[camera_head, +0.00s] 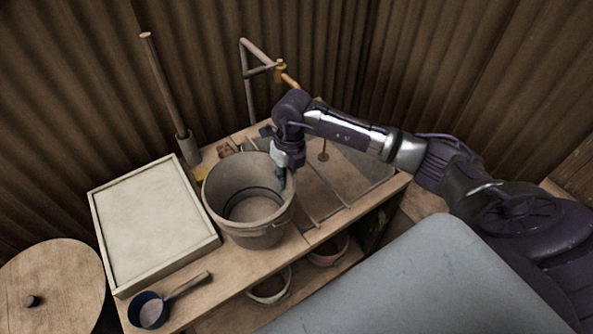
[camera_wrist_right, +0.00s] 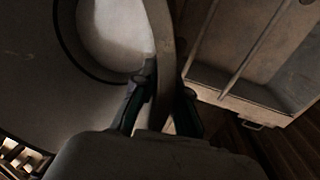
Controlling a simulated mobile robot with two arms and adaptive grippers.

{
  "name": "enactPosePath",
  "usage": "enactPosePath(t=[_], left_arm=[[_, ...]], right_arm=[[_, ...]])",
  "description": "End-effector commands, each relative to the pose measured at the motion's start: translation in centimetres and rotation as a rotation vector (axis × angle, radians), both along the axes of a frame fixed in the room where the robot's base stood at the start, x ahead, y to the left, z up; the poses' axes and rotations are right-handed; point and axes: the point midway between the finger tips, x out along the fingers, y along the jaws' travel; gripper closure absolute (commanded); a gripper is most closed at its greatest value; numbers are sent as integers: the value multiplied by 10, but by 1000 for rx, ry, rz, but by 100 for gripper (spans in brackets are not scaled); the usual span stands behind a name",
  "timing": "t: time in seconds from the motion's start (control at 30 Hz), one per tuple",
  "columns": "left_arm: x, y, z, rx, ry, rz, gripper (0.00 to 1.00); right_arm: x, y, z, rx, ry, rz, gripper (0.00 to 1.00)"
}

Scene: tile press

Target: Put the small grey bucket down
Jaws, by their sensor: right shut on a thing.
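The grey bucket (camera_head: 235,222) is upright at the front middle of the wooden worktop, with a dark ring and pale bottom visible inside. I cannot tell whether its base touches the worktop. My right gripper (camera_head: 282,174) is shut on the right side of its rim. In the right wrist view, the two dark fingers (camera_wrist_right: 160,105) stand on either side of the bucket's rim (camera_wrist_right: 162,45), and a pale patch shows inside the bucket. My left gripper is not in view.
A pale framed board (camera_head: 150,222) lies left of the bucket, with a dark scoop (camera_head: 150,311) in front. A sink-like basin (camera_head: 345,182) and tap (camera_head: 279,71) are right and behind. Pots (camera_head: 270,288) stand on the shelf below. A round wooden lid (camera_head: 55,285) is at far left.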

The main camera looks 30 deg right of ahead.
Motion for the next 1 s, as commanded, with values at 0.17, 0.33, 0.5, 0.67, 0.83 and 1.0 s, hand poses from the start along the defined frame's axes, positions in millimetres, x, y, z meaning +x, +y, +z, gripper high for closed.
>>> enactPosePath(t=[0.17, 0.33, 0.5, 0.67, 0.83, 1.0], left_arm=[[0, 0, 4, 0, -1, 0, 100], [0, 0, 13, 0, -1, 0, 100], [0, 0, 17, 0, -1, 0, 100], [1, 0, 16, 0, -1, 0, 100], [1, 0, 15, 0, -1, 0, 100], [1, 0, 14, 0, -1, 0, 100]], right_arm=[[5, 3, -3, 5, -3, 1, 100], [4, 3, -23, 7, -1, 0, 100], [5, 3, -38, 6, -4, 0, 100], [5, 3, -40, 6, -5, 1, 100], [5, 3, -41, 6, -5, 1, 100], [3, 1, -45, 0, 2, 1, 71]])
